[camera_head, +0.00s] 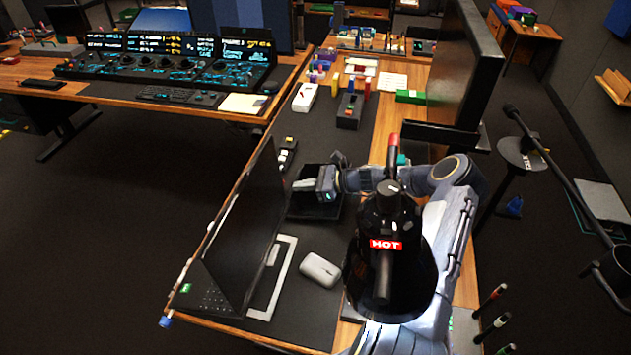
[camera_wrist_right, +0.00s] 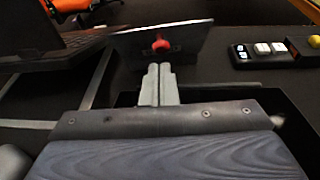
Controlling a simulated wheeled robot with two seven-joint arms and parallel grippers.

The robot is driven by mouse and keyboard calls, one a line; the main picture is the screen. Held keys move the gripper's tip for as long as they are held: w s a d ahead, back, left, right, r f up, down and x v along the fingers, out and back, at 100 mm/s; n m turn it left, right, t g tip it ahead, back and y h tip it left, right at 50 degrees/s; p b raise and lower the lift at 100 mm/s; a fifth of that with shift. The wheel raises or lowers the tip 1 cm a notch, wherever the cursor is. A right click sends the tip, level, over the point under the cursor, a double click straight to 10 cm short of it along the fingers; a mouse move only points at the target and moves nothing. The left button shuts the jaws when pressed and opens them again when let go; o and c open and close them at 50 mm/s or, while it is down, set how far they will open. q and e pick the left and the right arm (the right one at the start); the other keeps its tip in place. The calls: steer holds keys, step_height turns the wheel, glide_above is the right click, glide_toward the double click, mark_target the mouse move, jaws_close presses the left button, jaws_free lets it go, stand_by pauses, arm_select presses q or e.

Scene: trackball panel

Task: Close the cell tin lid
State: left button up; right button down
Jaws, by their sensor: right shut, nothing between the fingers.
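The cell tin (camera_head: 325,211) is a dark, low box on the desk mat, partly hidden under my right gripper (camera_head: 303,185) in the head view. In the right wrist view the tin's dark rim (camera_wrist_right: 268,97) shows beyond the gripper body. Its lid (camera_wrist_right: 190,38) looks like a dark panel standing tilted up, with a red knob (camera_wrist_right: 161,45). My right gripper (camera_wrist_right: 158,72) is shut and empty, its pale fingers together just in front of the lid below the knob. I cannot tell whether they touch it. My left gripper is not in view.
A laptop-like dark screen (camera_head: 243,235) stands left of the tin, with a white mouse (camera_head: 320,270) in front. A black bottle marked HOT (camera_head: 388,260) blocks part of the view. Small white-topped blocks (camera_wrist_right: 262,49) lie beyond the tin.

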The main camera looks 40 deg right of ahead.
steer(key=shift+x, duration=1.25)
steer(key=shift+a+r, duration=0.1)
steer(key=shift+r, duration=0.05)
steer(key=shift+w+a+r+b, duration=0.25)
steer(key=shift+w+a+r, duration=0.1)
steer(key=shift+r, duration=0.2)
steer(key=shift+w+a+r+b, duration=0.2)
steer(key=shift+w+a+r, duration=0.15)
steer(key=shift+r, duration=0.15)
steer(key=shift+w+a+r+b, duration=0.6)
steer(key=shift+w+a+r, duration=0.25)
steer(key=shift+w+a, duration=0.2)
